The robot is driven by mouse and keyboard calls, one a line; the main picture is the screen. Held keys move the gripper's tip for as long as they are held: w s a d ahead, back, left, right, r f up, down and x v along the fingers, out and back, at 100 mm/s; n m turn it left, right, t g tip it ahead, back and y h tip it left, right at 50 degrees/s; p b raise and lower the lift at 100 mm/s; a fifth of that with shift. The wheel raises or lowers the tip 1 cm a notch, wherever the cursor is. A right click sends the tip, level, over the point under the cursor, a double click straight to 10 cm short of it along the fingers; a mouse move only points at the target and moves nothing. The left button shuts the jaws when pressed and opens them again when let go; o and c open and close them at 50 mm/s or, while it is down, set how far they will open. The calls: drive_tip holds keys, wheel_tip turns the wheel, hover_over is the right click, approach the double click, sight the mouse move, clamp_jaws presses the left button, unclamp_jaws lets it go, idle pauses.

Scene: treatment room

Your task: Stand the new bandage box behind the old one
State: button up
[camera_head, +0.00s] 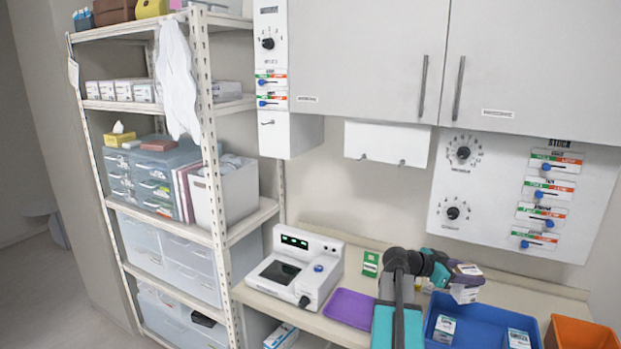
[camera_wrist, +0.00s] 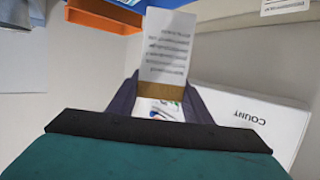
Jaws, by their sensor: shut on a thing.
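In the wrist view the box (camera_wrist: 165,50) sits between the dark fingers. It shows a printed white face, a brown band and a white part with coloured marks; the fingers cover its sides. Two more small white boxes, one at the left (camera_head: 444,328) and one at the right (camera_head: 518,339), are in the blue tray. Several white boxes (camera_head: 122,91) stand in a row on the upper rack shelf. I cannot tell which box is the old bandage box.
An orange bin (camera_head: 580,332) stands right of the tray. A white item marked COUNT (camera_wrist: 255,118) is close by my gripper's right side in the wrist view. Wall cabinets hang above.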

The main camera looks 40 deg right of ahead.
drive_tip(key=w+a+n+t, duration=0.45)
drive_tip(key=w+a, duration=0.35)
drive_tip(key=w, duration=0.4)
drive_tip(key=w+a+n+t, duration=0.4)
drive_tip(key=w+a+t, duration=0.2)
drive_tip(key=w+a, duration=0.45)
drive_tip(key=w+a+n+t, duration=0.5)
drive_tip(key=w+a, duration=0.2)
drive_tip(key=w, duration=0.7)
drive_tip(key=w+a+r+n+t+y, duration=0.2)
drive_tip(key=w+a+r+n+y, duration=0.15)
drive_tip(key=a, duration=1.05)
drive_tip(key=w+a+r+n+t+y, duration=0.25)
drive_tip(key=w+a+n+y, duration=0.2)
drive_tip(key=a, duration=0.95)
drive_tip(key=w+a+r+n+t+y, duration=0.25)
drive_tip(key=w+a+r+y, duration=0.2)
drive_tip(key=a, duration=1.05)
wheel_tip(320, 180, down, 11)
drive_tip(key=b, duration=1.1)
drive_tip(key=shift+w+d+f+g, duration=0.2)
drive_tip(key=shift+w+d+g, duration=0.15)
drive_tip(key=shift+a, duration=0.1)
